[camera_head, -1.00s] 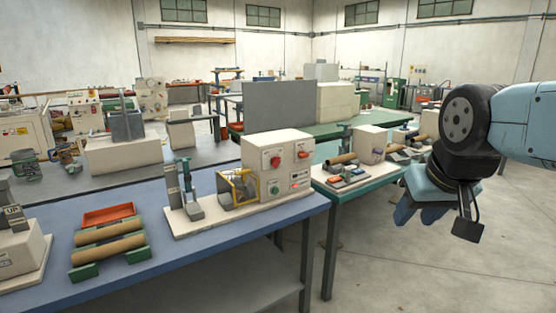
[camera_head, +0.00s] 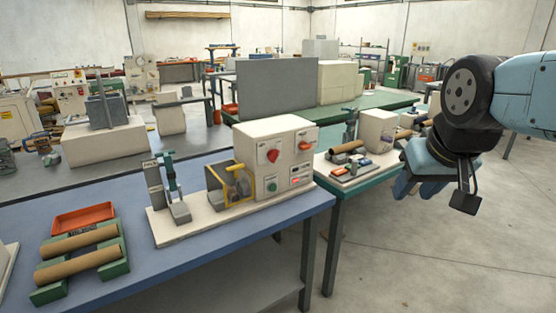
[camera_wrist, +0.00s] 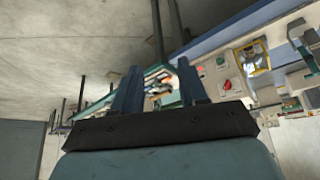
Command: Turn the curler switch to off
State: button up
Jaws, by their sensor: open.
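A beige winder control box (camera_head: 282,155) stands on a white base plate on the blue table. Its front carries a red knob (camera_head: 272,156), an orange-red switch (camera_head: 304,145), a green button (camera_head: 272,186) and a small red-lit panel. I cannot read the labels, so which one is the curler switch is unclear. My gripper (camera_head: 413,180) is raised at the right, apart from the box. In the wrist view my gripper (camera_wrist: 160,88) is open and empty, and the box front (camera_wrist: 223,72) appears tilted beyond it.
A yellow-framed guard (camera_head: 232,185) adjoins the box. Cardboard tubes (camera_head: 80,264) on green holders and an orange tray (camera_head: 84,217) lie on the blue table (camera_head: 150,265). A green table (camera_head: 335,200) stands behind. Open floor (camera_head: 440,265) lies at the right.

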jog(key=w+f+t, duration=0.2)
jog(key=w, duration=1)
jog(key=m+t+y, duration=0.1)
jog(key=t+y, duration=0.6)
jog(key=y, duration=0.3)
send_near(276, 157)
jog(key=x, duration=0.8)
jog(key=shift+w+a+f, duration=0.1)
jog(key=shift+w+f, duration=0.05)
jog(key=shift+w, duration=0.15)
jog(key=shift+c, duration=0.4)
grip_shut()
